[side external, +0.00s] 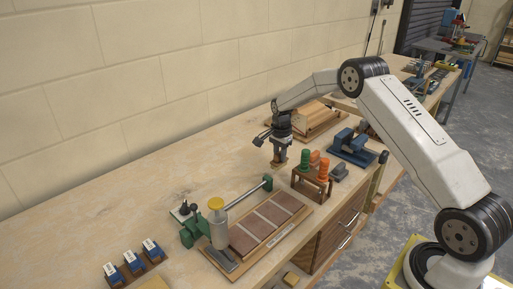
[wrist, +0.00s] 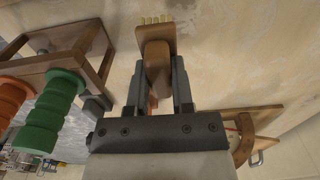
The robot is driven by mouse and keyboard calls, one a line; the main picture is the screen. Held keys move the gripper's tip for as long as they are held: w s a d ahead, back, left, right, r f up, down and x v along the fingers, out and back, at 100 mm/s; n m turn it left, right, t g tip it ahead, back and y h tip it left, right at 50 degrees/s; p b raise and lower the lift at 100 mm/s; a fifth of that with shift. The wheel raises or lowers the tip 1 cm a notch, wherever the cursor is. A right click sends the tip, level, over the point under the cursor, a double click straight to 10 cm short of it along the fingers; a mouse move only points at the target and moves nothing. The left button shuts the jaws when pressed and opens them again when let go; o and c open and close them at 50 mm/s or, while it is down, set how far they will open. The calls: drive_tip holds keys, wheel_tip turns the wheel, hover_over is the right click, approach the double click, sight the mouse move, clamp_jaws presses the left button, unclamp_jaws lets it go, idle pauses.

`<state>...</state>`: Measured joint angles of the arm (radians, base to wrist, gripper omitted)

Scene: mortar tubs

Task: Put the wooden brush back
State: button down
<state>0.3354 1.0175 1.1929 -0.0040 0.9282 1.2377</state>
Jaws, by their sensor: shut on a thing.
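The wooden brush (wrist: 157,62) is between the two fingers of my gripper (wrist: 158,88), which is shut on its handle. Its pale bristles show at the top of the wrist view, past the fingertips. In the side view my gripper (side external: 281,146) points down, with the brush (side external: 279,160) below it, close above or touching the bench; I cannot tell which. A wooden rack (side external: 312,187) stands just right of and nearer than the brush. It holds tools with green (side external: 304,158) and orange (side external: 323,170) handles. The rack is also at the left of the wrist view (wrist: 92,47).
A blue vise (side external: 350,146) stands to the right of the rack. A wooden piece (side external: 305,121) lies behind my gripper. A green-and-grey press with a brown tiled board (side external: 270,222) is in front. Bare bench (side external: 180,168) lies to the left.

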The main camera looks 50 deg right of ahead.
sight(279, 162)
drive_tip(key=shift+f, duration=1.85)
drive_tip(key=shift+f, duration=0.1)
drive_tip(key=shift+c, duration=2.4)
unclamp_jaws()
wheel_tip(279, 162, up, 12)
drive_tip(key=shift+r, duration=0.1)
